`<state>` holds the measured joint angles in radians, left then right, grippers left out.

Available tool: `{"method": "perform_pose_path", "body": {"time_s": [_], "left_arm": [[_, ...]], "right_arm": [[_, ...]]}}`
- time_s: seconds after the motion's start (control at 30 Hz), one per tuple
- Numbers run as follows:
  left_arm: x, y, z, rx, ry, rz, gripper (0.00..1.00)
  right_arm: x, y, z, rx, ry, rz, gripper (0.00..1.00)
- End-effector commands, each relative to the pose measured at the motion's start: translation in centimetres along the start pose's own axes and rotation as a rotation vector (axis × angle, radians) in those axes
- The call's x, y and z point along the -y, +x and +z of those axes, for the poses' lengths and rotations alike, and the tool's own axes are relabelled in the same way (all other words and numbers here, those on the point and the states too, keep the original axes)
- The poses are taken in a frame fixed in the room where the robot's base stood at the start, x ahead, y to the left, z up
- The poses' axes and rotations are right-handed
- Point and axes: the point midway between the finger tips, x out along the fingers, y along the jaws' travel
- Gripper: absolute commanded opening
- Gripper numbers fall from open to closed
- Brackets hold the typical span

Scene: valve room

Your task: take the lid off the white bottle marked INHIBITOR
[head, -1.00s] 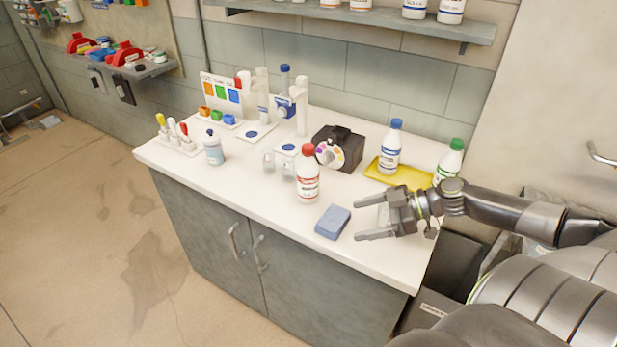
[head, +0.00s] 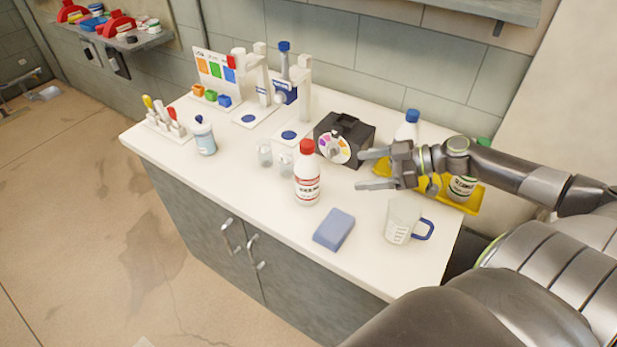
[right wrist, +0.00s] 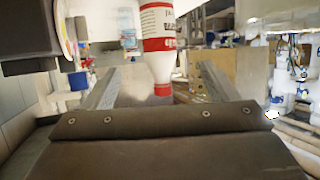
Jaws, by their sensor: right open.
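Three white bottles stand on the counter; I cannot read their names for sure. The red-capped bottle (head: 307,180), with a red and white label, stands upright near the middle. The blue-capped bottle (head: 407,130) and green-capped bottle (head: 461,188) stand at the right, partly hidden by my right arm. My right gripper (head: 361,169) is open and empty, its fingers pointing left to the red-capped bottle, with a gap between. In the right wrist view, the red-capped bottle (right wrist: 158,45) appears upside down, beyond and between the fingers. My left gripper is not in view.
A blue sponge (head: 334,230) and a measuring jug (head: 401,222) stand near the front edge. A black box with a colored dial (head: 345,137) is behind the gripper. A yellow tray (head: 477,203) lies under the right-hand bottles. A small blue-lidded jar (head: 203,137) is at left.

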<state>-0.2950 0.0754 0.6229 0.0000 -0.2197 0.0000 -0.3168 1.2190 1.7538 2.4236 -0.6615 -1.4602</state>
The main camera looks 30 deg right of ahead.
Motion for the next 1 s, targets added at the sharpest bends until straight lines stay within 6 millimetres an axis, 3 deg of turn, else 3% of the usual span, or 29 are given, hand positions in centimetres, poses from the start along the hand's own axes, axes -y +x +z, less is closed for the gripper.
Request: {"method": "perform_pose_path", "body": {"time_s": [0.23,0.7,1.0], "left_arm": [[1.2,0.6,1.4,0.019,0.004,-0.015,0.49],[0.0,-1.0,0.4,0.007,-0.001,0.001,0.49],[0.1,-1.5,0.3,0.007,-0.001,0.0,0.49]], "right_arm": [[-0.1,2.9,-0.1,-0.006,0.0,0.002,0.8],[-0.1,8.3,-0.3,-0.005,0.002,0.002,0.8],[-0.1,9.9,-0.1,0.0,0.002,0.001,0.8]]}}
